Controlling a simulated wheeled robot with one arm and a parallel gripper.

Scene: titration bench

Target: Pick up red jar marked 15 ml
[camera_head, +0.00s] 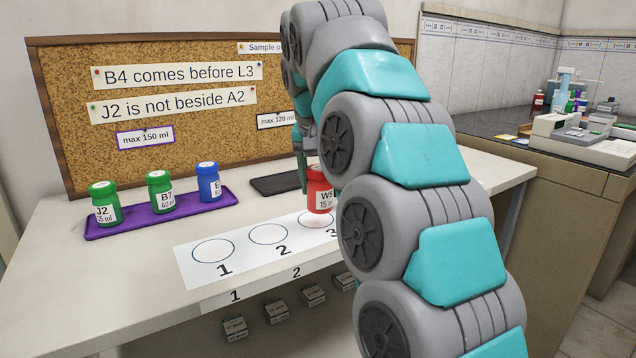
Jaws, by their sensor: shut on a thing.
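A red jar (319,191) with a white label that reads "W5" and "15 ml", partly cut off by my arm, is near circle 3 of the white numbered sheet (195,277). My gripper (306,172) comes down from above and is shut on the red jar. The jar looks upright, at or just above the sheet; I cannot tell whether it touches. My arm hides the jar's right side and part of circle 3.
A purple tray (228,196) at the left holds green jars J2 (104,203) and a second one (160,191), plus a blue jar (208,182). A dark tray (275,185) lies behind the sheet. A corkboard (70,130) stands at the back. Circles 1 and 2 are empty.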

